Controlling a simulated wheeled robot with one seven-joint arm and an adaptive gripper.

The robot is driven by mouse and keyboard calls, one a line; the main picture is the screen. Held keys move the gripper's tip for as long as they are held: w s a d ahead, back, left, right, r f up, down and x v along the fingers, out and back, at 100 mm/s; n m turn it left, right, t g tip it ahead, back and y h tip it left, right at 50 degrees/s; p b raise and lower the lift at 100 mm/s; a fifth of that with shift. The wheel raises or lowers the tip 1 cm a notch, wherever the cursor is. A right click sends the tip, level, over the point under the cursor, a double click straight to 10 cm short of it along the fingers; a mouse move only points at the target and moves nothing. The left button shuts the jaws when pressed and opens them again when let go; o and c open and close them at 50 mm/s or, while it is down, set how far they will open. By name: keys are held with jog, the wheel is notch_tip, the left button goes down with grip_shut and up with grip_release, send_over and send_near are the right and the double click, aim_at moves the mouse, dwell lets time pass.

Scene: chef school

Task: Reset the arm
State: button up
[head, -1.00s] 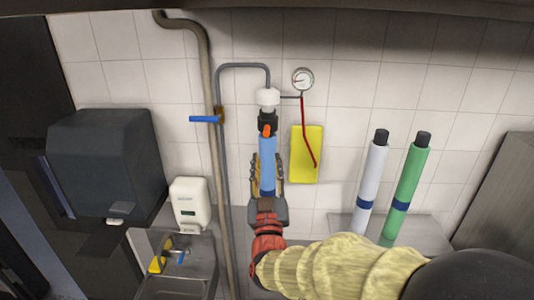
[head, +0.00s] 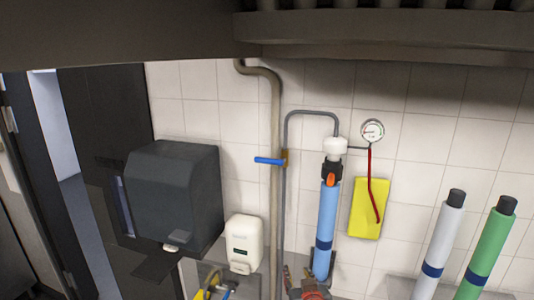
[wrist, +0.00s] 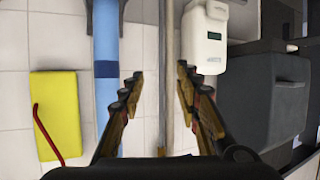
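My gripper (head: 306,284) shows at the bottom edge of the head view, low beside the blue cylinder. In the wrist view my gripper (wrist: 160,88) is open, with its two fingers apart and nothing held between them. The blue cylinder (head: 327,215) hangs upright under a white fitting (head: 335,147) on the wall pipe. It also shows in the wrist view (wrist: 106,115), outside the fingers on the left. Most of my arm is out of view.
A grey pipe (head: 276,130) with a blue lever (head: 269,161) runs down the tiled wall. A soap dispenser (head: 243,243) and dark towel box (head: 172,195) are at left. A gauge (head: 373,131), yellow sheet (head: 369,207), white tube (head: 440,245) and green tube (head: 487,250) are at right.

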jog(key=s+f+g+b, duration=0.55)
jog(key=s+f, duration=0.45)
jog(key=s, duration=0.2)
jog(key=s+d+f+b, duration=0.2)
jog(key=s+d+b, duration=0.1)
jog(key=s+b, duration=0.2)
jog(key=s+d+f+m+g+b, duration=0.1)
jog(key=s+d+f+b, duration=0.2)
jog(key=s+b, duration=0.3)
jog(key=s+d+f+g+h+b, duration=0.1)
jog(key=s+d+f+b, duration=0.2)
jog(key=s+b, duration=0.3)
jog(key=shift+d+f+b, duration=0.25)
jog(key=shift+d+b, duration=0.1)
jog(key=shift+b, duration=0.4)
jog(key=shift+s, duration=0.1)
jog(key=shift+c, duration=0.2)
